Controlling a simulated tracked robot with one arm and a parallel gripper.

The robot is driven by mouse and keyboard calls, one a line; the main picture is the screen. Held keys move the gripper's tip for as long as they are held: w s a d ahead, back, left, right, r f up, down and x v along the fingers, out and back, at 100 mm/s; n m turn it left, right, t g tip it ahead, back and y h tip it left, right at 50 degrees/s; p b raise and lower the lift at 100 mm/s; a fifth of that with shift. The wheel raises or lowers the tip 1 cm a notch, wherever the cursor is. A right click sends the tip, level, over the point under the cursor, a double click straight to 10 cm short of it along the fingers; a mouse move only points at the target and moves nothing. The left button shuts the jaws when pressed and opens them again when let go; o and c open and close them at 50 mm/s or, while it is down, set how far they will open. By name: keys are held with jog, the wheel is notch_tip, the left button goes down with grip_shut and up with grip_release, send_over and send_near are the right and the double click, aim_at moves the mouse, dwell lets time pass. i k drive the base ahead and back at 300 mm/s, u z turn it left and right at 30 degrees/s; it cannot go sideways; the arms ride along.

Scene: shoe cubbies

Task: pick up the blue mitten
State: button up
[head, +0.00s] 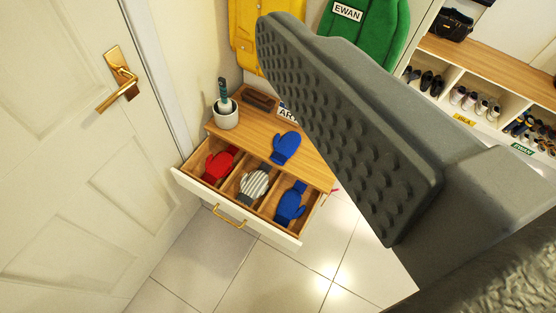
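Two blue mittens are in view. One blue mitten (286,148) lies on the wooden top of a small cabinet (254,130). Another blue mitten (290,204) lies in the right compartment of the cabinet's open drawer (270,232). A red mitten (218,165) is in the left compartment and a grey-and-white striped mitten (254,184) in the middle one. My gripper (350,130) looms large close to the camera. One grey finger shows its bare, studded inner pad, with nothing against it. The other finger cannot be made out. The gripper is apart from both blue mittens.
A pot with a brush-like item (226,113) and a brown tray (261,101) stand on the cabinet. A white door (60,160) is at left. Yellow (243,30) and green (372,30) garments hang behind. Shoe cubbies (495,83) are at right. Tiled floor in front is clear.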

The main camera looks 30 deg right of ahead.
aim_at(284, 148)
jog(key=z, duration=0.7)
jog(key=k, duration=0.5)
jog(key=u, duration=0.9)
jog(key=i, duration=1.5)
jog(key=z, duration=2.3)
